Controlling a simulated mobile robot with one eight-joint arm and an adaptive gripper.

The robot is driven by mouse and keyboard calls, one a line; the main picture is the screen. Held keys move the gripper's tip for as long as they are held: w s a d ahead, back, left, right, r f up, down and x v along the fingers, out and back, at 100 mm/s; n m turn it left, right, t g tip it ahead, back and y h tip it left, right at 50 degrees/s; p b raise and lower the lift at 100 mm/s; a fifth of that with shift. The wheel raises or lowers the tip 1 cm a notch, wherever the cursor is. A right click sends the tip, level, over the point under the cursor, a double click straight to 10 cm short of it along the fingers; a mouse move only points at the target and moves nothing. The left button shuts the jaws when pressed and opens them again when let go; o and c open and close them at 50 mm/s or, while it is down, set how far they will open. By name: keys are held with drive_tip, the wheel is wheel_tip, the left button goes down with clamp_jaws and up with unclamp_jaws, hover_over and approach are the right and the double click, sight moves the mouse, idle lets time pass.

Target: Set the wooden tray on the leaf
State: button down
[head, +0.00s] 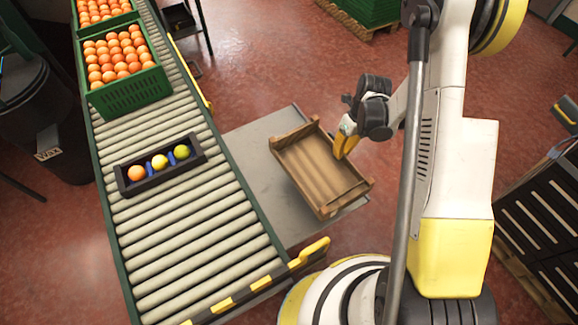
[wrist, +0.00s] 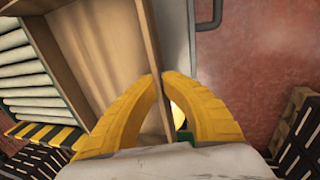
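The wooden tray (head: 318,170) is an empty, shallow slatted box over the grey leaf (head: 252,142) beside the conveyor. Its lower right corner reaches to about the leaf's outer edge. I cannot tell whether its bottom touches the leaf or hangs just above it. My gripper (head: 341,146) is at the tray's right long wall. In the wrist view my yellow fingers (wrist: 163,78) straddle that wall (wrist: 152,50), their tips closed against it. A pale strip of the leaf (wrist: 176,35) shows beyond the wall. The tray hides much of the leaf.
The roller conveyor (head: 190,225) runs along the leaf's left side. It carries a dark holder (head: 127,183) with three coloured balls and a green crate (head: 130,97) of oranges. A yellow-handled bracket (head: 312,250) stands near the leaf's front. Black crates (head: 545,215) stand at right.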

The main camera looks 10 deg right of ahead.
drive_tip(key=shift+w+a+f, duration=0.1)
drive_tip(key=shift+w+f, duration=0.1)
drive_tip(key=shift+f, duration=0.15)
drive_tip(key=w+a+f+b, duration=0.1)
drive_tip(key=w+a+f, duration=0.1)
drive_tip(key=w, duration=0.1)
drive_tip(key=w+a+f+b, duration=0.2)
drive_tip(key=w, duration=0.1)
drive_tip(key=w+a+f+b, duration=0.1)
drive_tip(key=w+a+f, duration=0.1)
drive_tip(key=w, duration=0.1)
drive_tip(key=shift+w+f, duration=0.1)
drive_tip(key=shift+f, duration=0.2)
drive_tip(key=shift+a+f+b, duration=0.1)
drive_tip(key=shift+f+b, duration=0.05)
drive_tip(key=shift+b, duration=0.2)
drive_tip(key=x, duration=0.1)
drive_tip(key=b+x, duration=0.2)
drive_tip(key=shift+w+d+f, duration=0.25)
drive_tip(key=shift+d+f, duration=0.1)
drive_tip(key=shift+f, duration=0.15)
drive_tip(key=shift+r, duration=0.1)
drive_tip(key=c, duration=1.6)
unclamp_jaws()
